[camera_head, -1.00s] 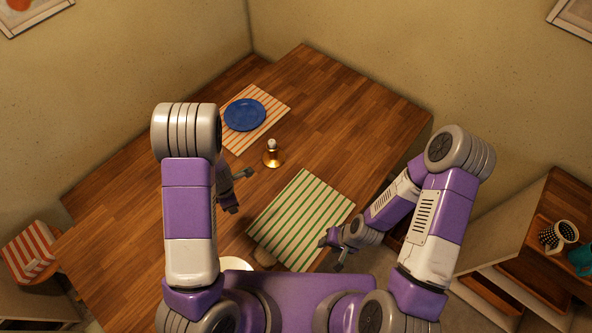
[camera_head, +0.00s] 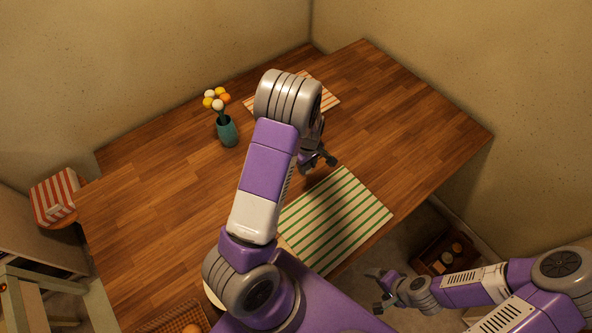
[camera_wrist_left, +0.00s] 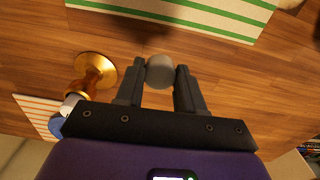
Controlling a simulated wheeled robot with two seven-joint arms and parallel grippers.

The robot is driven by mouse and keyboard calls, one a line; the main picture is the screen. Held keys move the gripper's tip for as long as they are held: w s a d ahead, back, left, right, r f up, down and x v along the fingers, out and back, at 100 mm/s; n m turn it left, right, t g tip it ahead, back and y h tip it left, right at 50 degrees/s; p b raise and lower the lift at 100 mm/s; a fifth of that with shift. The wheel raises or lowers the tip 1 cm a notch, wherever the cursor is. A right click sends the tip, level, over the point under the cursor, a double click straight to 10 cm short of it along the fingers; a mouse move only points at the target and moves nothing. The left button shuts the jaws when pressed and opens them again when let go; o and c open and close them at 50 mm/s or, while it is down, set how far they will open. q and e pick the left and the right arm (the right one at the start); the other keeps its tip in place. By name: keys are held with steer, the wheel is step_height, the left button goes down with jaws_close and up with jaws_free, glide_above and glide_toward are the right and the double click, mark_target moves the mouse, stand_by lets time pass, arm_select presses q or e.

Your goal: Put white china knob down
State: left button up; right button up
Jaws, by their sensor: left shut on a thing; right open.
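The white china knob (camera_wrist_left: 160,71), a small rounded piece that looks pale grey in shadow, sits between the fingertips of my left gripper (camera_wrist_left: 159,80) in the left wrist view. The gripper is shut on it, low over the wooden table; I cannot tell whether the knob touches the wood. In the head view my left gripper (camera_head: 318,164) is just beyond the green-striped mat (camera_head: 338,215), and the knob cannot be made out there. A brass piece with a round base and a pale top (camera_wrist_left: 95,72) stands beside the gripper. My right gripper (camera_head: 375,290) is open and empty, off the table's edge.
A teal vase with flowers (camera_head: 227,131) stands left. A basket (camera_head: 168,318) is at the near left. The table's right side is clear.

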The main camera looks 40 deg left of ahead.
mark_target(298, 178)
arm_select(q)
steer(key=a, duration=0.1)
steer(key=a+f+m+b, duration=0.1)
steer(key=w+a+m+b, duration=0.1)
steer(key=a, duration=0.1)
steer(key=shift+a+f, duration=0.1)
steer(key=shift+f, duration=0.3)
steer(key=shift+m, duration=0.3)
step_height(298, 178, down, 10)
steer(key=shift+r+b, duration=0.2)
steer(key=shift+b, duration=0.15)
arm_select(e)
step_height(298, 178, down, 4)
steer(key=shift+r, duration=0.1)
arm_select(q)
steer(key=shift+f, duration=0.15)
steer(key=o, duration=1.1)
arm_select(e)
steer(key=shift+f, duration=0.2)
arm_select(q)
steer(key=shift+r, duration=0.2)
step_height(298, 178, up, 12)
steer(key=p, duration=0.1)
arm_select(e)
steer(key=shift+r, duration=0.65)
